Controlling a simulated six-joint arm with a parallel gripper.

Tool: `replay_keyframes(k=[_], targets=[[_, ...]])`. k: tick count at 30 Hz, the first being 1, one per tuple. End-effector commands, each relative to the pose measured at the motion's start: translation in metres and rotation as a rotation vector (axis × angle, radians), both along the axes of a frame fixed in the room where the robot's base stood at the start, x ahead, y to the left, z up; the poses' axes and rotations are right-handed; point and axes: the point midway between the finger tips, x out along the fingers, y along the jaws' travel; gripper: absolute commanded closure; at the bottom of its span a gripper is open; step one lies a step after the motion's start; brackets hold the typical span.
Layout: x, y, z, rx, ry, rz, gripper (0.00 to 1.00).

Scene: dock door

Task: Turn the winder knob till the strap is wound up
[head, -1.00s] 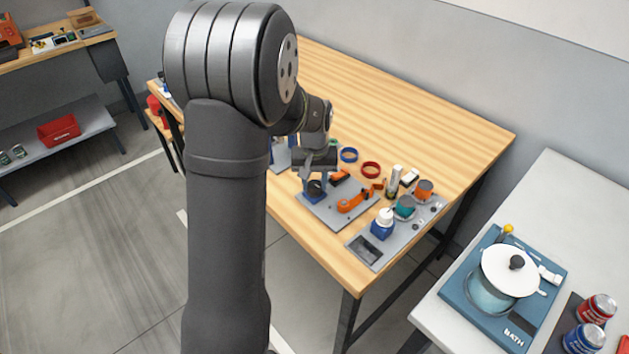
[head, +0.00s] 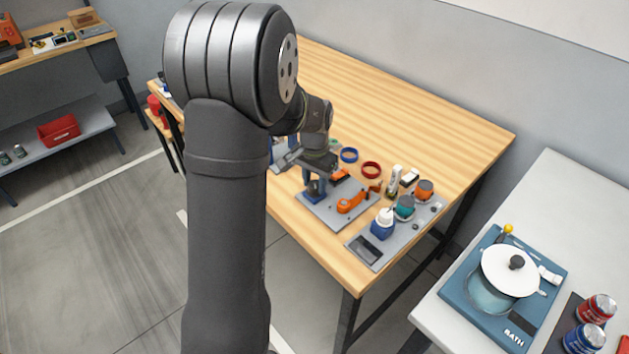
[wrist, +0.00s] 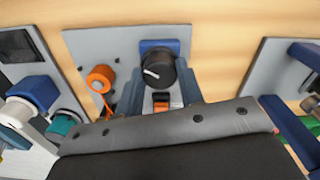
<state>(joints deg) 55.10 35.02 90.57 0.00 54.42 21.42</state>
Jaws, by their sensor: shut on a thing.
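The winder knob (wrist: 157,68) is round and black with a white pointer line. It sits in a blue bracket (wrist: 165,46) on a grey plate (wrist: 92,45). My gripper (wrist: 161,80) has its grey fingers on both sides of the knob and is shut on it. An orange strap piece (wrist: 161,98) shows just below the knob. A round orange part (wrist: 101,79) with a strip hanging from it lies to the left on the plate. In the head view my gripper (head: 316,178) is over the blue winder stand, and my wrist hides the knob.
A grey tray with a blue-based white-topped bottle (head: 382,224), a teal jar (head: 405,207) and an orange jar (head: 425,190) stands to the right. The table's far part is clear.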

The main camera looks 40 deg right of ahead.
Motion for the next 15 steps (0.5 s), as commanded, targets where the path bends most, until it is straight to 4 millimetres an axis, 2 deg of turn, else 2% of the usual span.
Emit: replay_keyframes(k=[13, 14, 15], targets=[[0.0002, -0.0003, 0.0002, -0.001, 0.000, -0.009, 0.89], [0.0002, -0.0003, 0.0002, -0.001, 0.000, -0.009, 0.62], [0.0002, -0.0003, 0.0002, -0.001, 0.000, -0.009, 0.54]])
